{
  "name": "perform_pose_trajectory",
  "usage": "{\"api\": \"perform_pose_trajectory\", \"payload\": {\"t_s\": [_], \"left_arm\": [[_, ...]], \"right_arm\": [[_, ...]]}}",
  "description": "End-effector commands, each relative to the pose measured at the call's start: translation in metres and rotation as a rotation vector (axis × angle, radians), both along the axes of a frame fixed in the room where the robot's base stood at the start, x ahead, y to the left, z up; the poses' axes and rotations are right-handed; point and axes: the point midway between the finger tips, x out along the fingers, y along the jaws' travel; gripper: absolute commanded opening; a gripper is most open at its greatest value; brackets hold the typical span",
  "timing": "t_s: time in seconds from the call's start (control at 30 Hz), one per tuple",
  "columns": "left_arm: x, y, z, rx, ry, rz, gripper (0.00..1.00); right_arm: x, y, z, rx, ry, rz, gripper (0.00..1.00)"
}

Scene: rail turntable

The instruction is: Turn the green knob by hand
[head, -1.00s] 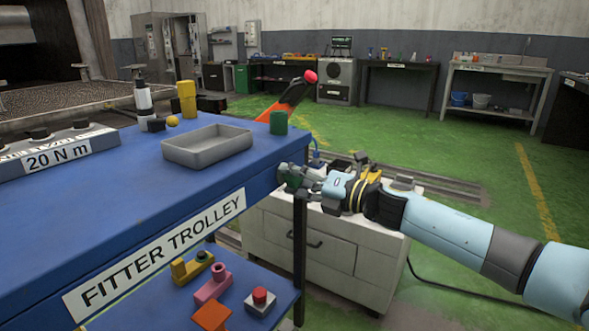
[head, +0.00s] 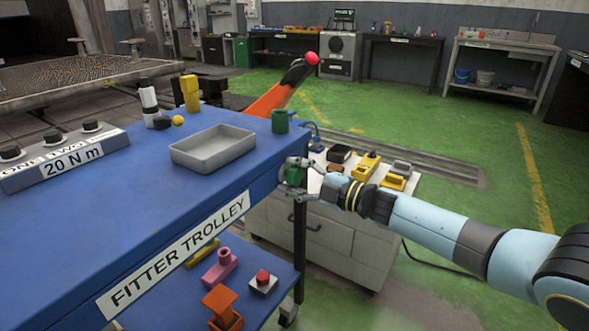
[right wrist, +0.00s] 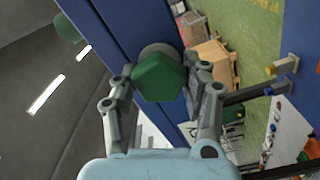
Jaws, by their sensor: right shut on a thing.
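The green knob (right wrist: 159,77) is a faceted knob on the edge of the blue trolley, on a round grey base. In the head view the green knob (head: 294,175) shows at the trolley's right-hand end, partly hidden by the fingers. My right gripper (head: 297,177) reaches it from the right and is shut on it. In the right wrist view the fingers of my right gripper (right wrist: 159,82) stand on either side of the knob. My left gripper is not in view.
The blue trolley top (head: 110,215) holds a grey tray (head: 213,150), a green cylinder (head: 280,121) and a yellow block (head: 190,92). A white cabinet (head: 330,235) with tools on top stands behind my right gripper. An orange arm-like thing (head: 270,102) rises behind the trolley.

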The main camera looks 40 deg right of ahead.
Motion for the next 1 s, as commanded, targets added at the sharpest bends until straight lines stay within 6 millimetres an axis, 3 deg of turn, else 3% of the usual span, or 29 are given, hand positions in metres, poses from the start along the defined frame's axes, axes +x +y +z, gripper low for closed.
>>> {"api": "perform_pose_trajectory", "payload": {"t_s": [0.4,1.0], "left_arm": [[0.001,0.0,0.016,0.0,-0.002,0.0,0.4],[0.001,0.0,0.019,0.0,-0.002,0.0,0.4]], "right_arm": [[0.001,-0.002,0.003,0.225,0.092,-0.002,0.15],[0.001,-0.002,0.002,0.278,0.115,-0.002,0.15]]}}
